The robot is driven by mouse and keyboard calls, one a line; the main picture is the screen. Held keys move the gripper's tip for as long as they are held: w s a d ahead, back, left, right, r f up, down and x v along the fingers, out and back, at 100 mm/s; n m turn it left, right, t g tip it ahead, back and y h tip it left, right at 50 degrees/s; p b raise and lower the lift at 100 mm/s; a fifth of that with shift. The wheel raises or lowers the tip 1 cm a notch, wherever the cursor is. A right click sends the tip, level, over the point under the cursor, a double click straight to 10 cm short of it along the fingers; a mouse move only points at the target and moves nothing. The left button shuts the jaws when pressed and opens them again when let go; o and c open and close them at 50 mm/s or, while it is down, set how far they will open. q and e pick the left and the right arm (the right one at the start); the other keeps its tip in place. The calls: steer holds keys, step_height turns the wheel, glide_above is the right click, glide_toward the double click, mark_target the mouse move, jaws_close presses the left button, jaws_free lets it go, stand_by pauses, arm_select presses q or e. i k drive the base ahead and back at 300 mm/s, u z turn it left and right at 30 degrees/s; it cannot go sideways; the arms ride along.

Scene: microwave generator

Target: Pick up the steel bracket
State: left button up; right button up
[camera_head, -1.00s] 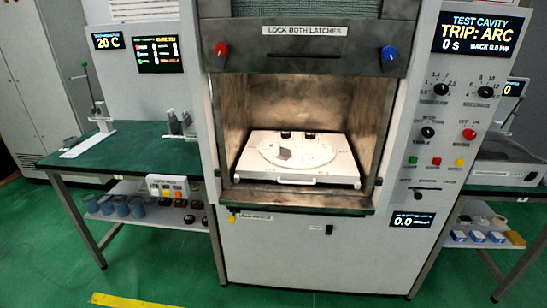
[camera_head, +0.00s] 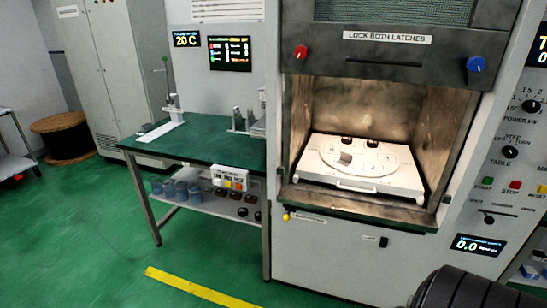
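A small grey metallic piece (camera_head: 345,158), possibly the steel bracket, sits on the round plate of a white tray (camera_head: 322,168) inside the open test cavity. It is too small to make out its shape for certain. Two small dark items (camera_head: 358,141) stand behind it on the tray. Neither of my grippers shows in the head view. A black ribbed part at the lower right edge appears to be part of my arm.
The cavity (camera_head: 435,120) is open at the front, with a raised door and a sill (camera_head: 360,208). A green-topped bench (camera_head: 195,147) stands to its left, with cups (camera_head: 180,188) on its lower shelf. A cable spool (camera_head: 62,135) stands far left. Green floor (camera_head: 90,230) is clear.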

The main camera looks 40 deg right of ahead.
mark_target(346, 159)
steer(key=u, duration=0.2)
steer(key=i, duration=1.55)
steer(key=z, duration=2)
